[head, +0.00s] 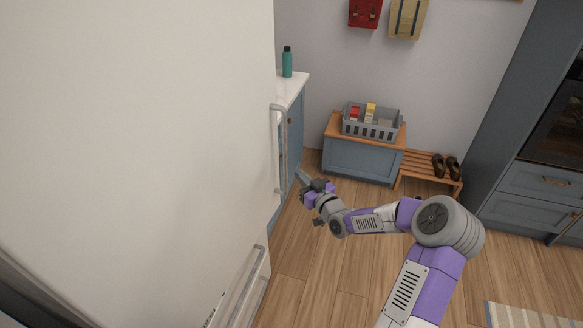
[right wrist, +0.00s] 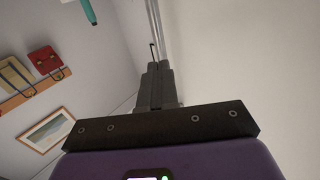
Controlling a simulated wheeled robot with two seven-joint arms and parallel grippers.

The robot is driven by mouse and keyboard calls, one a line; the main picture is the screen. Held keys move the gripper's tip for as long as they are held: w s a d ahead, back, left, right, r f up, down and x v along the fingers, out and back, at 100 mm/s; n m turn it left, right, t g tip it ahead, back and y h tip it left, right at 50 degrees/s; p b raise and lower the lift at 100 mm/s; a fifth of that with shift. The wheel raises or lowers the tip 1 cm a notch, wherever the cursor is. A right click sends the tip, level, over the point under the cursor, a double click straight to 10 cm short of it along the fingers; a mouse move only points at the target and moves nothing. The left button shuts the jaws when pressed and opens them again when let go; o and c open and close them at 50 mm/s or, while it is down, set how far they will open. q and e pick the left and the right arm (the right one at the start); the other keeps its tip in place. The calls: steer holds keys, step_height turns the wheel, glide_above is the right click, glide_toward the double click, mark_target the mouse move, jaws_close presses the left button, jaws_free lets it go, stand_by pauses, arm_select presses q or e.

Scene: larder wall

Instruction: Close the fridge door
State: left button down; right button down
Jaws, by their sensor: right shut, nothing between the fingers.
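The fridge door (head: 140,130) is a large off-white panel that fills the left of the head view. A long upright bar handle (head: 284,150) runs near its right edge. A second bar handle (head: 240,285) shows lower down. My right gripper (head: 303,178) is shut and empty, close beside the lower end of the upright handle; I cannot tell whether it touches. In the right wrist view its fingers (right wrist: 155,82) are together, alongside a pale flat surface (right wrist: 245,70) that looks like the fridge. How far the door stands open is unclear. My left gripper is not in view.
Behind the fridge edge is a counter (head: 292,88) with a green bottle (head: 287,62). A grey crate (head: 371,122) sits on a low blue bench (head: 358,160). A shoe rack (head: 428,172) stands beside it. Tall blue cabinets (head: 540,185) stand at right. The wooden floor between is clear.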

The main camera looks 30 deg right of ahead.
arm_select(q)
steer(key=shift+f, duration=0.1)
arm_select(e)
steer(key=w, duration=0.6)
steer(key=shift+w, duration=0.25)
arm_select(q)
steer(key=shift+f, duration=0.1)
arm_select(e)
steer(key=shift+w, duration=0.1)
